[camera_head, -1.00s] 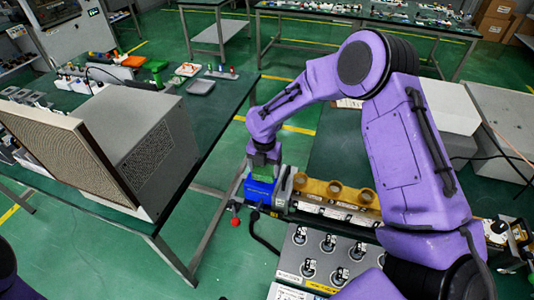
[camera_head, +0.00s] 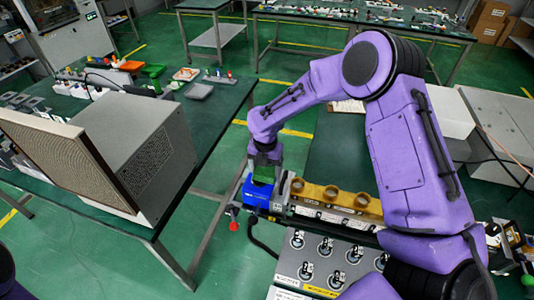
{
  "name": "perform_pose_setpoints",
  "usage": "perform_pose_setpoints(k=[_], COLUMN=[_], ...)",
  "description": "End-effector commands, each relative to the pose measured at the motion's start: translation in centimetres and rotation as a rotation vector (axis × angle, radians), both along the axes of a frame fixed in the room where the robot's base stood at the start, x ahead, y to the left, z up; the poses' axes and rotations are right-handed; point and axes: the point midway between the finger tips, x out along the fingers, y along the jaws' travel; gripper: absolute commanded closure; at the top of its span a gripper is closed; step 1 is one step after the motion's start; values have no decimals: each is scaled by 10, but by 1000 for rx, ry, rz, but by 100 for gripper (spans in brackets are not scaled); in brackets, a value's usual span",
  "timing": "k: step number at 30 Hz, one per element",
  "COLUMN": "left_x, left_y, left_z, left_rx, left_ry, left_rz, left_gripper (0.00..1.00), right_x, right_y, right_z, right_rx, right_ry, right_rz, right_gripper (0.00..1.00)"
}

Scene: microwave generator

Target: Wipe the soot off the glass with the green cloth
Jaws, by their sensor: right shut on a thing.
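Whether the cloth touches the block I cannot tell. I cannot make out the glass or any soot; they may be hidden behind the gripper and cloth. My left gripper is not in view.
A row of brass-coloured rings (camera_head: 331,196) runs right from the blue block. A grey panel with several dials (camera_head: 325,258) stands in front, and a red knob (camera_head: 233,226) sticks out at left. A large grey box (camera_head: 137,150) stands on the left table.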

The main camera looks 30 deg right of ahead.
Motion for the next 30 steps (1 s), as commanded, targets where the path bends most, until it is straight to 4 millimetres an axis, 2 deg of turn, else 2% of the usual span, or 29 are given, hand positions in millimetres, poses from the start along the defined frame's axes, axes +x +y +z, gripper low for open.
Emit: perform_pose_setpoints(k=[2,11,19,30], left_x=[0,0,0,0], left_y=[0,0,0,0], left_z=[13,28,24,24], left_rx=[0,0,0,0], left_ry=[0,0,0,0], left_rz=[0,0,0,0], left_gripper=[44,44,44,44], right_x=[-2,-1,-1,-1], right_y=[0,-1,1,1], right_z=[10,35,53,55], right_rx=[0,0,0,0], right_ry=[4,4,3,4], right_rz=[-1,-1,1,1], right_gripper=[55,55,55,55])
